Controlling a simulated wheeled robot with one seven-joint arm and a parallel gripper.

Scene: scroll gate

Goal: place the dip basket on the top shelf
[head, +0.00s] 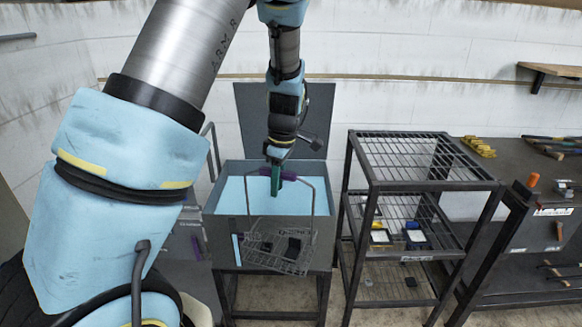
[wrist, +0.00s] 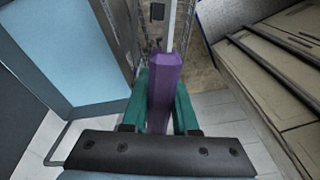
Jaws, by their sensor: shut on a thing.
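The dip basket (head: 270,262) is a wire basket with dark pieces in it, hanging tilted from a thin bail. In the head view it shows in front of the blue tank's front wall. My gripper (head: 278,184) has green fingers and is shut on the bail's purple grip (wrist: 163,88), seen between the fingers in the wrist view. The top shelf (head: 420,158) is the bare wire mesh top of a dark metal rack, to the right of the basket and apart from it. The basket body is mostly hidden in the wrist view.
The tank (head: 218,228) holds light blue liquid, its dark lid (head: 322,105) raised behind. The rack's middle shelf (head: 450,240) carries small dark trays with white and yellow contents. A dark workbench (head: 510,165) with tools stands at the right.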

